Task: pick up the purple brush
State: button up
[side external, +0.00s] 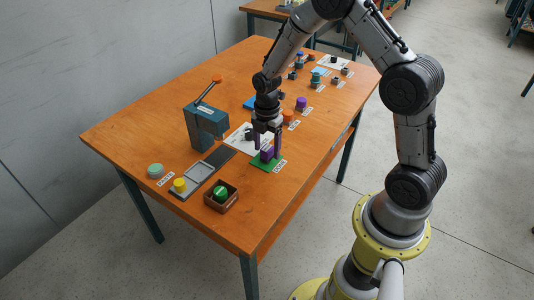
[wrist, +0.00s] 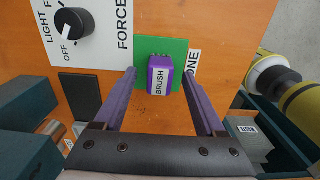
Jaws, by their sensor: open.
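The purple brush (wrist: 160,75) is a small block with a white label reading BRUSH. It rests on a green pad (wrist: 176,46) on the orange table. In the side external view, the brush (side external: 267,154) sits on the green pad (side external: 268,163) under my gripper. My gripper (side external: 267,152) points down at it. In the wrist view, my gripper (wrist: 164,78) is open, with one purple-grey finger on each side of the brush and visible gaps between. Whether the fingertips reach down to the brush's height is hard to tell.
A white panel with a black dial (wrist: 73,24) lies beside the pad. A teal press (side external: 205,126), a grey tray with a yellow cylinder (side external: 180,185), and a brown box with a green ball (side external: 221,193) stand nearby. The table's front corner is clear.

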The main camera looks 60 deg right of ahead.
jog(key=shift+f, duration=0.35)
jog(key=shift+c, duration=0.3)
grip_shut()
jog(key=shift+r, duration=0.1)
